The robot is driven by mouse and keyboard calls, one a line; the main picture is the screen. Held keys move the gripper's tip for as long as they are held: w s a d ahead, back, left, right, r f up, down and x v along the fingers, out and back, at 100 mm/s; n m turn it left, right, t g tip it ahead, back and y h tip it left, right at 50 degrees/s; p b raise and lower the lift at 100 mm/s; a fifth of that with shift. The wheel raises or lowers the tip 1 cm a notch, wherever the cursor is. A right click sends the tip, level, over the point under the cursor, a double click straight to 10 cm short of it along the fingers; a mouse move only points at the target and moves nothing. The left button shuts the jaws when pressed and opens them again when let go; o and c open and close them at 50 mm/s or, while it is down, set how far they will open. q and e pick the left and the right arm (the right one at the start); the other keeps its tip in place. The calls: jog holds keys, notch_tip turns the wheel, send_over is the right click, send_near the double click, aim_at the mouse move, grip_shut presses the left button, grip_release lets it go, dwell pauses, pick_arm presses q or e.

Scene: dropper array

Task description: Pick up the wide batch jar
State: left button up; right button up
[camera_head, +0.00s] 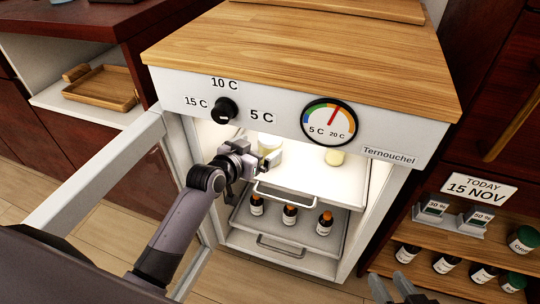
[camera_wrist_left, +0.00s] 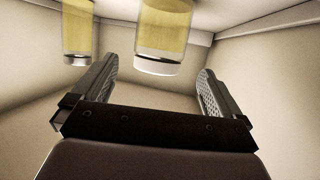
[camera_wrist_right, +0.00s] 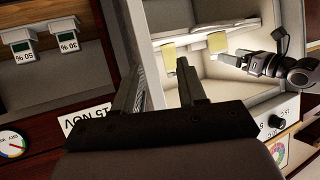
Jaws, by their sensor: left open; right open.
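Two glass jars with pale yellow contents stand on the upper shelf of the open cabinet. The narrower-looking jar (camera_head: 334,156) stands to the right and also shows in the left wrist view (camera_wrist_left: 77,30). My right gripper (camera_head: 392,280) is open and empty, outside the cabinet at lower right.
The cabinet's open door (camera_head: 95,185) stands at the left, beside my left arm. A pull-out tray (camera_head: 325,242) with several orange-capped bottles sits below the shelf. A wooden rack (camera_head: 450,280) at right holds bottles and displays. The cabinet's top overhangs the opening.

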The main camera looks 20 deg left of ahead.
aim_at(264, 147)
pick_arm(q)
jog(key=b+x, duration=0.3)
jog(key=x, duration=0.2)
jog(key=shift+w+d+f, duration=0.15)
jog(key=shift+w+f, duration=0.1)
jog(key=shift+f, duration=0.1)
jog(key=shift+w+d, duration=0.1)
jog(key=shift+w, duration=0.4)
pick_arm(e)
jog(key=a, duration=0.1)
jog(key=a+y, duration=0.1)
jog(key=w, duration=0.1)
jog(key=shift+a+f+m+y, duration=0.3)
jog(key=shift+a+f, duration=0.1)
pick_arm(q)
jog(key=c, duration=1)
jog(key=shift+c, duration=1.2)
jog(key=shift+r, duration=0.1)
